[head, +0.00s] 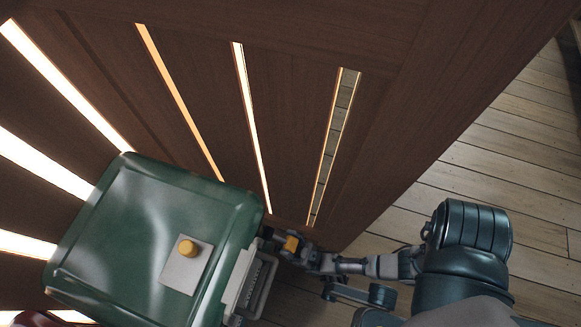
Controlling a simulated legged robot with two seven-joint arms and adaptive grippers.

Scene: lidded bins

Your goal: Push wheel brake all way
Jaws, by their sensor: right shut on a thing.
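A green bin (150,230) with a closed, rounded lid fills the lower left of the head view. A yellow knob (187,248) sits on a pale square plate (182,272) on the lid. My right gripper (288,246) is beside the bin's right side, near its upper right corner. It is shut on a small orange part (291,243), which may be the wheel brake; I cannot tell. The wheels and the underside of the bin are hidden. My left gripper is not in view.
A grey handle frame (258,286) sticks out from the bin's right side, just below my right gripper. A dark wooden slatted panel (290,60) stands close behind the bin. Plank floor (500,170) is clear at the right.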

